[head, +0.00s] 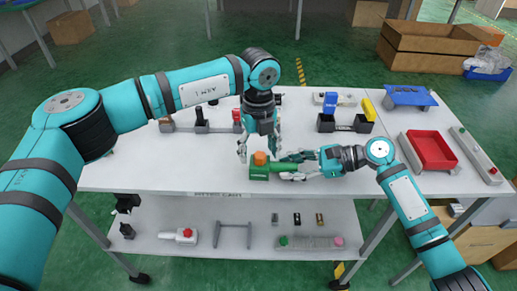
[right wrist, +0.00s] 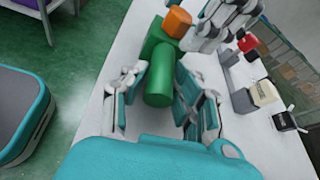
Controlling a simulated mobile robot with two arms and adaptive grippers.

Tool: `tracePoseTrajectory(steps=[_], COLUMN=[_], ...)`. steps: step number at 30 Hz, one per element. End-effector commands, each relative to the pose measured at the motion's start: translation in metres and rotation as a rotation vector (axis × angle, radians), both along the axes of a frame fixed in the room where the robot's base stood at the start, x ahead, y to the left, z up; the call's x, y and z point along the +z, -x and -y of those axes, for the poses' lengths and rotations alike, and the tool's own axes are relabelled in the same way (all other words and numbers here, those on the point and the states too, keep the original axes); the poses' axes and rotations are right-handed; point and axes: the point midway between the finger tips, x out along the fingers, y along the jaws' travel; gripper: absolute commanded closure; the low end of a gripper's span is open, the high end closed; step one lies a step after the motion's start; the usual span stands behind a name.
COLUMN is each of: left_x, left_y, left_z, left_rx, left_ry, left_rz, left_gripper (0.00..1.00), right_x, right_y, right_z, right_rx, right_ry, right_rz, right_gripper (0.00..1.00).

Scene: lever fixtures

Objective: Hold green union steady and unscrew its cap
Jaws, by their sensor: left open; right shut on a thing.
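The green union (head: 277,169) lies on the white table near its front edge, with an orange cap (head: 260,158) on top of its left end. In the right wrist view the green union's round body (right wrist: 159,83) sits between my right gripper's fingers, and the orange cap (right wrist: 177,22) shows at the far end. My right gripper (head: 298,166) is shut on the green union from the right. My left gripper (head: 259,150) points down, open, just above and around the orange cap. In the right wrist view, my left gripper's fingers (right wrist: 220,25) are close beside the cap. Contact with the cap cannot be told.
A red tray (head: 431,150) and a long grey fixture (head: 475,155) lie on the table's right. Black bins with blue and yellow parts (head: 345,122) stand at the back. A row of lever fixtures (head: 201,124) stands back left. The table's front left is clear.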

Motion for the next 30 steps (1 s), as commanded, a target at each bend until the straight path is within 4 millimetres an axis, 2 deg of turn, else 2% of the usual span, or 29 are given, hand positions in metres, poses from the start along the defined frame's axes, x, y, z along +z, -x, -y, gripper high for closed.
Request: tracePoseTrajectory(steps=[5, 18, 27, 30], left_x=[0.003, 0.028, 0.03, 0.03], left_y=[0.0, 0.0, 0.0, 0.0], left_z=[0.0, 0.0, 0.0, 0.001], left_rx=[-0.001, -0.001, -0.002, -0.062], left_ry=[0.0, 0.0, 0.0, 0.0], left_rz=[0.0, 0.0, 0.0, 0.0], left_gripper=[0.37, 0.37, 0.37, 0.37], right_x=[-0.001, -0.001, -0.001, -0.001], right_y=[0.0, 0.0, 0.0, 0.0], right_z=[0.0, 0.0, 0.0, 0.0], right_rx=[0.0, 0.0, 0.0, 0.0], right_ry=[0.001, 0.001, 0.001, 0.001], right_rz=[-0.001, -0.001, -0.001, -0.001], right_gripper=[1.0, 1.0, 1.0, 1.0])
